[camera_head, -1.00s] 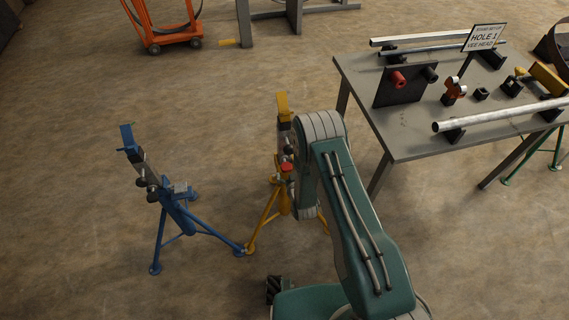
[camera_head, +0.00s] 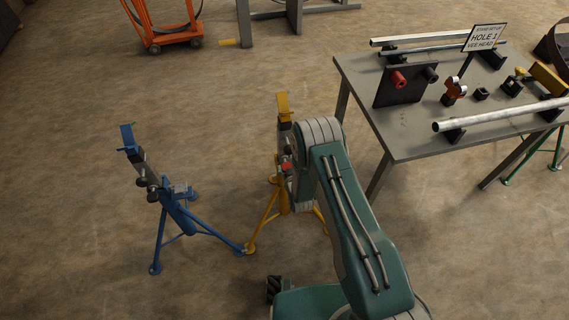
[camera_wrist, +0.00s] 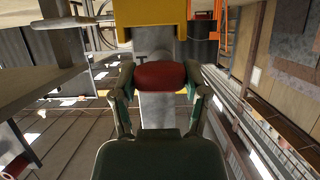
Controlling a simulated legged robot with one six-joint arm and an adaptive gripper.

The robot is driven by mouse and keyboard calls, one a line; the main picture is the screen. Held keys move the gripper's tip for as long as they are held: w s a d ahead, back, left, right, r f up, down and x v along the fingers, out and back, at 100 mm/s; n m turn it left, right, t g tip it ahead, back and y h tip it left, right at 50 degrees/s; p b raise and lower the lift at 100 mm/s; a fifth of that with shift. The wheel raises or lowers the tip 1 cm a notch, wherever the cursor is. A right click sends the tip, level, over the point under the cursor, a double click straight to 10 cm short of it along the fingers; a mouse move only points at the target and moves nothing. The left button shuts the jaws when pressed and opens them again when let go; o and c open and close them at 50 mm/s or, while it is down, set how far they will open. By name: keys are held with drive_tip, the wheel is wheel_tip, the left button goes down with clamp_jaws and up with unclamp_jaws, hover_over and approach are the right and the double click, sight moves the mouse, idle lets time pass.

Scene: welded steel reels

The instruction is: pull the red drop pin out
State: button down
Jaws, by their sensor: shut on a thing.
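The red head of the drop pin (camera_wrist: 160,76) sits between the two fingers of my gripper (camera_wrist: 160,70) in the wrist view, with a finger against each side. My gripper is shut on it. Behind the red head is a grey post, with a yellow block above. In the head view, a small red part of the pin (camera_head: 287,166) shows on the yellow stand (camera_head: 283,107), left of my arm's wrist. My arm hides much of the stand and the gripper there. I cannot tell how far the pin's shaft sits in the stand.
A blue stand (camera_head: 176,205) on splayed legs is to the left, one foot close to the yellow stand's foot. A grey table (camera_head: 400,138) with pipes, blocks and a sign (camera_head: 485,37) is to the right. An orange cart (camera_head: 165,30) is far back. Open floor lies between.

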drive_tip(key=shift+s+d, duration=0.1)
drive_tip(key=shift+s, duration=0.45)
idle(0.6)
drive_tip(key=s+d, duration=0.3)
drive_tip(key=s, duration=0.7)
drive_tip(key=shift+s, duration=0.3)
idle(1.5)
